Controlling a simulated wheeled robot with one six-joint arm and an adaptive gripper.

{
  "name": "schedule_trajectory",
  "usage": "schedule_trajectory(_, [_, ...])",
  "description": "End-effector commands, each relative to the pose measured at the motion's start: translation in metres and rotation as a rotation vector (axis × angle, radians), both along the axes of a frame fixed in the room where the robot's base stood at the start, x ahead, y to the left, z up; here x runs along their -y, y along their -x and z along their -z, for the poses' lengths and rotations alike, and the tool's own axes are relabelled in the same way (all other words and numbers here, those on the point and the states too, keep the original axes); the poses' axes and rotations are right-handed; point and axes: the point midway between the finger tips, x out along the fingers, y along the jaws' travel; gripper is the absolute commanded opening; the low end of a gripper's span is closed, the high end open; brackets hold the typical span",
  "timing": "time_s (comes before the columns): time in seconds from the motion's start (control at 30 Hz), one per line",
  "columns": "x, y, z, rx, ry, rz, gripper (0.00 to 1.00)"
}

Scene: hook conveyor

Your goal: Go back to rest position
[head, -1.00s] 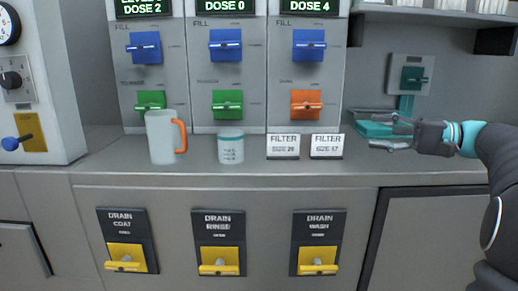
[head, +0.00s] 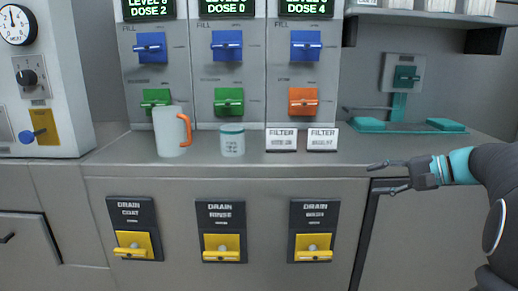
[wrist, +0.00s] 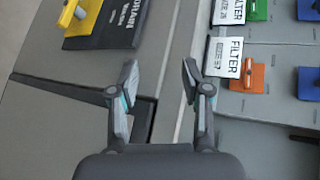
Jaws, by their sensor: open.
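My gripper (head: 378,177) is at the right in the head view, in front of the counter's front edge. Its two fingers are spread and nothing is between them. In the wrist view my gripper (wrist: 158,85) is also open and empty, with the counter edge behind the gap. My arm comes in from the right side of the head view.
A teal press-like device (head: 400,125) is at the back right. Yellow drain levers (head: 222,248) line the front below.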

Motion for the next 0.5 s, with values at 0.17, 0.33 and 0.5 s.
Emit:
schedule_trajectory(0.17, [-0.014,0.034,0.053,-0.147,0.203,0.031,0.48])
schedule_trajectory(0.33, [-0.038,0.094,0.1,-0.246,0.508,0.004,0.48])
schedule_trajectory(0.5, [-0.055,0.151,0.124,-0.243,0.791,-0.068,0.48])
